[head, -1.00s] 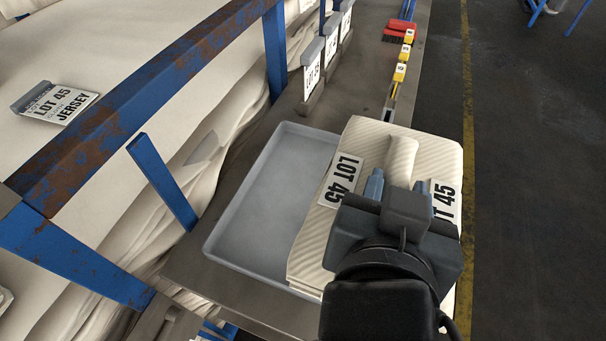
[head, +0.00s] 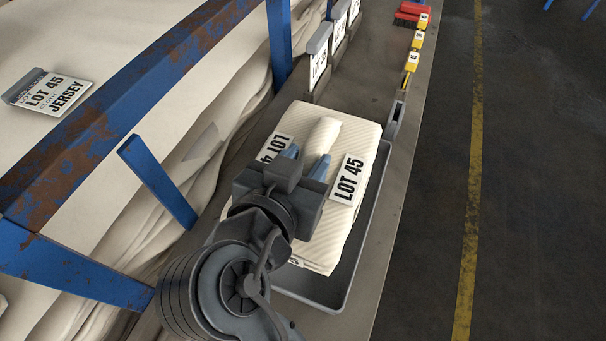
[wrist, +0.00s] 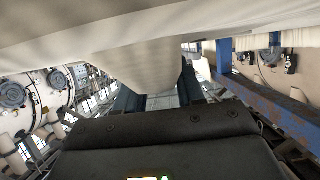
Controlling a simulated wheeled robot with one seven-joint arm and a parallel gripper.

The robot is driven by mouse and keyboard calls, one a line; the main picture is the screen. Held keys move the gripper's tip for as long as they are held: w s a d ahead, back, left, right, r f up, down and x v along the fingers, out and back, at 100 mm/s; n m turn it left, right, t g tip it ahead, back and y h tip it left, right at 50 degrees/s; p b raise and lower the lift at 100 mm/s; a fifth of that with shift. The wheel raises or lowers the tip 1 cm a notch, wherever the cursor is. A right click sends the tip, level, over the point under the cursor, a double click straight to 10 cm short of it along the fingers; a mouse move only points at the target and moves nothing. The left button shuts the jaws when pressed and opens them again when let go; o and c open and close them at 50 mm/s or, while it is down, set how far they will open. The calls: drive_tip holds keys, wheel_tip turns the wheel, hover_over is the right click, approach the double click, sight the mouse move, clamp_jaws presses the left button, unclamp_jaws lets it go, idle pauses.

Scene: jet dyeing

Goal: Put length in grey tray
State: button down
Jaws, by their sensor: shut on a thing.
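My gripper (head: 304,166) is shut on a raised ridge in the middle of the cloth; both fingers show on either side of the ridge. In the wrist view the cloth (wrist: 140,60) hangs across the top, close to my gripper (wrist: 160,97). The grey tray (head: 352,262) is under the cloth in the head view, its right and near rim showing. The cloth covers most of its inside, and I cannot tell whether cloth and tray floor touch.
A rusty blue rail (head: 110,120) runs along the left beside pale fabric (head: 220,150). Label stands (head: 319,62), yellow tags (head: 414,58) and a red brush (head: 411,13) stand further along the bench. The floor (head: 530,200) at the right is clear.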

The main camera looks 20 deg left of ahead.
drive_tip(key=shift+a+f, duration=0.15)
drive_tip(key=shift+f, duration=1.9)
drive_tip(key=shift+f, duration=0.15)
drive_tip(key=c, duration=0.7)
unclamp_jaws()
drive_tip(key=shift+r, duration=0.2)
drive_tip(key=v, duration=1.2)
drive_tip(key=shift+f+b, duration=0.1)
drive_tip(key=shift+b, duration=0.2)
